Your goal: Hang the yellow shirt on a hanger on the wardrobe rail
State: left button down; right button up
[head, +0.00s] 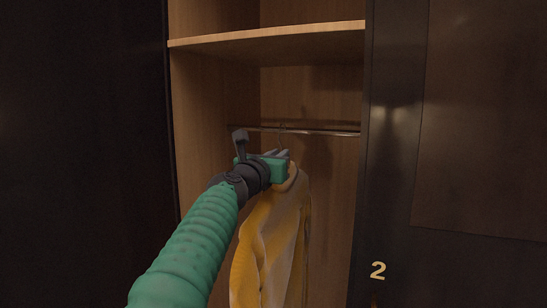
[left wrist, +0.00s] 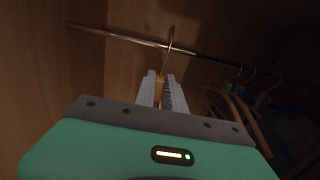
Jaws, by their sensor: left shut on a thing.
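The yellow shirt (head: 270,245) hangs from a hanger below my left gripper (head: 284,156), inside the open wardrobe. In the left wrist view, my left gripper (left wrist: 162,88) is shut on the hanger's neck, and the metal hook (left wrist: 170,42) sticks up from between the fingers. The wardrobe rail (head: 335,133) runs across just above the gripper; it also shows in the left wrist view (left wrist: 115,36). The hook overlaps the rail in both views. I cannot tell whether it rests over the rail or is only in front of it. My right gripper is not in view.
A wooden shelf (head: 290,40) spans the wardrobe above the rail. A dark door (head: 450,150) marked "2" stands to the right, and a dark panel (head: 80,150) to the left. Several other hangers (left wrist: 238,100) show at the right of the left wrist view.

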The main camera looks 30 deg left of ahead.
pick_arm(q)
jog(key=p+x, duration=0.6)
jog(key=x, duration=0.4)
jog(key=shift+f, duration=0.1)
jog(key=shift+w+a+f+p, duration=0.1)
jog(key=shift+w+f+p, duration=0.1)
jog(key=shift+w+p, duration=0.4)
jog(key=shift+w+r, duration=0.1)
jog(key=shift+r, duration=0.05)
jog(key=shift+w+r+p, duration=0.1)
jog(key=shift+w+p, duration=0.25)
jog(key=shift+p, duration=0.2)
jog(key=shift+p+x, duration=1.8)
jog(key=shift+p, duration=0.15)
jog(key=shift+p+x, duration=1.35)
jog(key=shift+p, duration=0.65)
jog(key=shift+w+f+p, duration=0.35)
jog(key=shift+p, duration=0.1)
jog(key=shift+s, duration=0.1)
